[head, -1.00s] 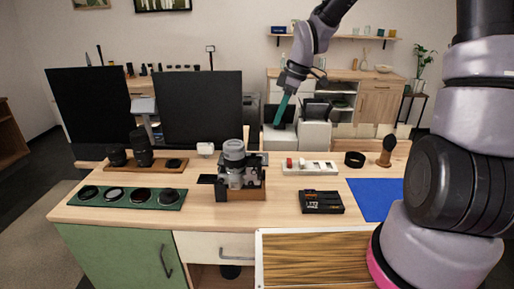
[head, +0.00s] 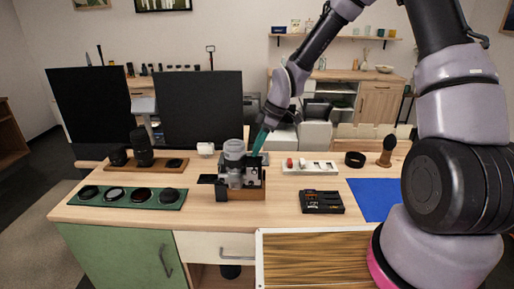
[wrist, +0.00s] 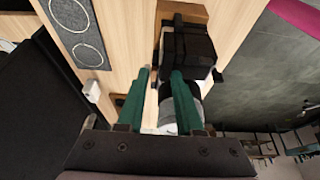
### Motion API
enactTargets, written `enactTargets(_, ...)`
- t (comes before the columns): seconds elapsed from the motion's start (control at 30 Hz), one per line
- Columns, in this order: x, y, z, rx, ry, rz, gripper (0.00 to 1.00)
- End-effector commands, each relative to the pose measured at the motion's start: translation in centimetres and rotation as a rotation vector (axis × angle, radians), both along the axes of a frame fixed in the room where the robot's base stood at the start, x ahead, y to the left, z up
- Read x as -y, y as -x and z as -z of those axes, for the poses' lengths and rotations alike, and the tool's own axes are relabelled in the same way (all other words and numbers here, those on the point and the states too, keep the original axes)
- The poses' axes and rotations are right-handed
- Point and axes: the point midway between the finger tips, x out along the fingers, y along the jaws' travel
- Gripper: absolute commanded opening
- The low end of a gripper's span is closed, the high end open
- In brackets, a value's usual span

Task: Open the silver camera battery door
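The silver camera (head: 250,177) stands in a wooden holder (head: 245,194) at the middle of the table, with its silver lens (head: 234,150) on top. A dark flap or plate (head: 207,179) juts out at its left; I cannot tell whether it is the battery door. My gripper (head: 255,154) has green fingers and points down just beside the lens at the camera's upper right. In the wrist view my gripper (wrist: 160,73) is open, with a gap between its fingers and nothing held. There the camera's dark body (wrist: 188,48) lies beyond the right finger, which partly hides it.
A lens-cap tray (head: 128,197) and a lens board (head: 145,165) lie to the left. A black battery charger (head: 321,201), a white tray (head: 310,167), a black ring (head: 355,159) and a blue mat (head: 374,198) lie to the right. Two dark monitors (head: 201,108) stand behind.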

Motion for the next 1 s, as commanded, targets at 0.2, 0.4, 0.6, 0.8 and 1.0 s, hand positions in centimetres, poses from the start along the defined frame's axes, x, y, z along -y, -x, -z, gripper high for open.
enactTargets(0.2, -0.08, -0.02, 0.29, 0.000, 0.000, 0.001, 0.35)
enactTargets(0.4, -0.07, -0.02, 0.26, 0.000, 0.000, 0.001, 0.00)
enactTargets(0.6, -0.07, -0.02, 0.25, 0.000, 0.000, 0.001, 0.00)
enactTargets(0.8, -0.08, -0.03, 0.24, 0.001, 0.000, 0.001, 0.00)
enactTargets(1.0, -0.08, -0.03, 0.24, 0.001, 0.000, 0.001, 0.00)
